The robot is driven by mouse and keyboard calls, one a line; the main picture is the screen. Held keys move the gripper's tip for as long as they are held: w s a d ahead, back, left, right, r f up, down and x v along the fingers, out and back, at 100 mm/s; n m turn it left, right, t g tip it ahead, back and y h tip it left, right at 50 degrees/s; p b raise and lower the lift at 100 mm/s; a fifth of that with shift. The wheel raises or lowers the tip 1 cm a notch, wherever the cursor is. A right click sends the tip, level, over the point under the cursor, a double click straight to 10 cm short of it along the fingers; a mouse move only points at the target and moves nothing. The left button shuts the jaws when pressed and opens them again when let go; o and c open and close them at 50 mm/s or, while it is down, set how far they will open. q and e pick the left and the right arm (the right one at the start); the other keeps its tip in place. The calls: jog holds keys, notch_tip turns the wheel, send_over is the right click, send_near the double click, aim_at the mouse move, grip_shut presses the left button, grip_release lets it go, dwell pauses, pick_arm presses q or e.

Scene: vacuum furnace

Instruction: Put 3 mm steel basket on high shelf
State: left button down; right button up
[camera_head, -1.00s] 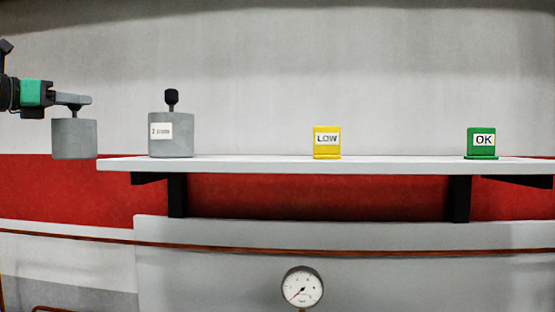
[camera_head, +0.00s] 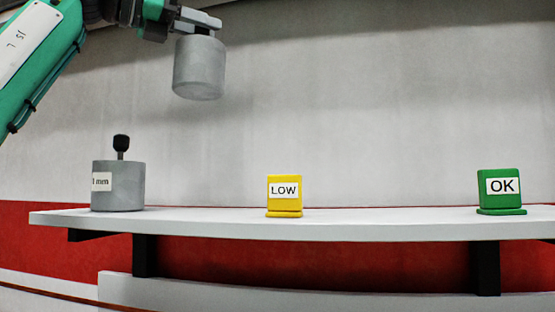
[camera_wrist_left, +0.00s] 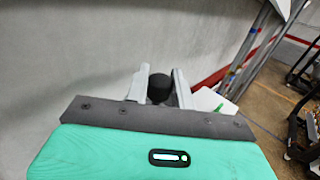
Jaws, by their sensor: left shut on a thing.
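My left gripper (camera_head: 200,20) is shut on the top of a grey cylindrical basket (camera_head: 199,70) and holds it in the air, well above the shelf. No label shows on the side of this basket that faces me. In the left wrist view, a dark round knob (camera_wrist_left: 160,87) sits between the gripper's two fingers. A second grey basket (camera_head: 118,188) with a black knob and a partly visible label ending in "mm" stands upright at the left end of the white high shelf (camera_head: 370,227). My right gripper is not in view.
A yellow LOW sign (camera_head: 284,195) stands mid-shelf and a green OK sign (camera_head: 500,191) stands to the right. The shelf top is bare between the standing basket and the yellow sign, and between the two signs. A grey wall rises behind.

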aim_at(180, 91)
pick_arm(q)
jog(key=v, duration=0.4)
jog(key=shift+s+a+f, duration=0.1)
jog(key=shift+s+f, duration=0.05)
jog(key=shift+f, duration=0.1)
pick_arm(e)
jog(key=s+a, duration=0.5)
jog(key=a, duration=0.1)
pick_arm(q)
jog(key=f, duration=0.1)
jog(key=w+d+f, duration=0.1)
jog(key=f, duration=0.2)
jog(key=shift+w+d+f+b, duration=0.15)
jog(key=shift+d+b, duration=0.15)
jog(key=shift+b, duration=0.1)
notch_tip(180, 91, down, 4)
jog(key=shift+d+f, duration=0.1)
jog(key=shift+f, duration=0.05)
jog(key=f, duration=0.3)
jog(key=shift+a+p, duration=0.4)
notch_tip(180, 91, down, 8)
jog(key=p, duration=0.1)
jog(key=shift+d+r+p, duration=0.2)
jog(key=shift+p, duration=0.1)
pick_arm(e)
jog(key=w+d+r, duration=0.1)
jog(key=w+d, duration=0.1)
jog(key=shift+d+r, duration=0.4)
